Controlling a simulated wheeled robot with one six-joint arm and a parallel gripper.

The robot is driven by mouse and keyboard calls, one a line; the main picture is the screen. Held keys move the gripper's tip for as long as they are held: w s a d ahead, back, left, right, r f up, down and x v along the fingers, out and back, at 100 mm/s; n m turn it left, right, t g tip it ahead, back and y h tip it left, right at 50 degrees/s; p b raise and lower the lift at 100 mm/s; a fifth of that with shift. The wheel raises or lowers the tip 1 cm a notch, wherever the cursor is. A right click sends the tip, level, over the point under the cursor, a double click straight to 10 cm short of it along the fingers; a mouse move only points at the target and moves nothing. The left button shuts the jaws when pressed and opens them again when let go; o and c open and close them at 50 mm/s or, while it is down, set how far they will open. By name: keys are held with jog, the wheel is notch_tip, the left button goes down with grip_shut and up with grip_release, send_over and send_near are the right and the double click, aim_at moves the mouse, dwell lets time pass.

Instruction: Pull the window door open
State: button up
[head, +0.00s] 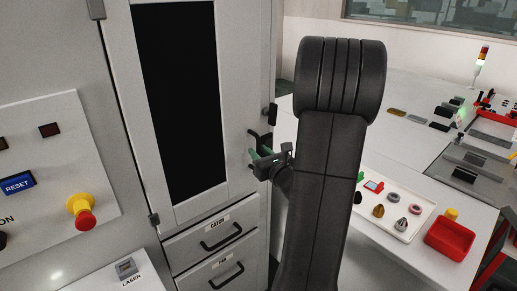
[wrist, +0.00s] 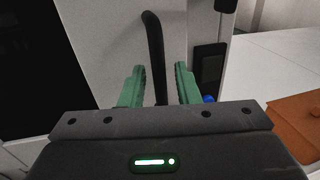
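The window door (head: 220,120) is a tall pale panel with a dark window pane (head: 180,90), and it looks closed against the cabinet. Its black bar handle (wrist: 155,50) stands upright on the door's right side in the wrist view. My gripper (head: 258,155) is at the handle, partly hidden behind my own arm in the head view. In the wrist view my gripper's green fingers (wrist: 159,75) are open, one on each side of the handle. Gaps show between the handle and both fingers. The handle's lower end is hidden behind the gripper body.
Two drawers (head: 217,235) with black handles sit below the door. A control panel (head: 50,170) with a red emergency button (head: 84,219) is at left. At right, a white table (head: 395,165) holds a parts tray (head: 405,234) and a red bin (head: 450,238).

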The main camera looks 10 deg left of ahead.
jog(key=shift+w+a, duration=0.4)
jog(key=shift+w, duration=0.05)
grip_shut()
